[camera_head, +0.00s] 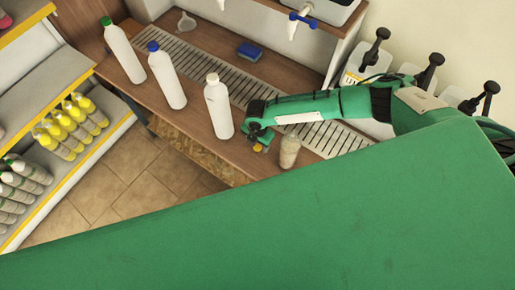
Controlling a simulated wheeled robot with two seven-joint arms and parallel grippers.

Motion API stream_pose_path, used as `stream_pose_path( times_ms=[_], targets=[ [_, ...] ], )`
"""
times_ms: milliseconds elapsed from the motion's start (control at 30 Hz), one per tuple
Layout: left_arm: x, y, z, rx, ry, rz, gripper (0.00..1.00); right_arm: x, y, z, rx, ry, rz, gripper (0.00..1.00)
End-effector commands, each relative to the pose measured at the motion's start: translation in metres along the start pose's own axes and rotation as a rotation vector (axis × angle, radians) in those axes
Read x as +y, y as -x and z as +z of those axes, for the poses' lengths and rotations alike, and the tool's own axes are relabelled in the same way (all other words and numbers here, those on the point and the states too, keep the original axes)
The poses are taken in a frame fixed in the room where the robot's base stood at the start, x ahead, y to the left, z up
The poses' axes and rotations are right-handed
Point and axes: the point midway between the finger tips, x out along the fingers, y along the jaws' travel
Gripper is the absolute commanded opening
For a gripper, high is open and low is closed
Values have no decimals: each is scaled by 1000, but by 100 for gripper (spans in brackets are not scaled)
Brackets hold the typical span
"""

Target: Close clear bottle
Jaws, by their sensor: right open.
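A small, pale, see-through bottle (290,152) stands upright on the brown counter, partly beside my right arm. My right gripper (258,144) is open, pointing down just left of this bottle and apart from it. A small yellow piece (257,149), perhaps a cap, shows at its fingertips; I cannot tell whether it touches the fingers. My left gripper is not in view.
Three white bottles stand in a row on the counter: green-topped (124,53), blue-topped (167,78) and white-topped (219,108). A blue sponge (249,52) lies behind, near the slatted drain (205,58). Shelves with yellow bottles (75,125) stand left. Pump-topped containers stand at right.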

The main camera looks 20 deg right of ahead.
Motion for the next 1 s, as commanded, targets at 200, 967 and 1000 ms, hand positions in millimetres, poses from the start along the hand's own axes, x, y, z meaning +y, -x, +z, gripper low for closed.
stream_pose_path(
  times_ms=[200,967,1000],
  targets=[
    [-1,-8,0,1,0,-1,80,0,-9,0,0,-1,1,57],
    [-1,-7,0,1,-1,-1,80,0,-8,0,0,-1,1,6],
    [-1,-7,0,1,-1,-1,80,0,-8,0,0,-1,1,6]
  ],
)
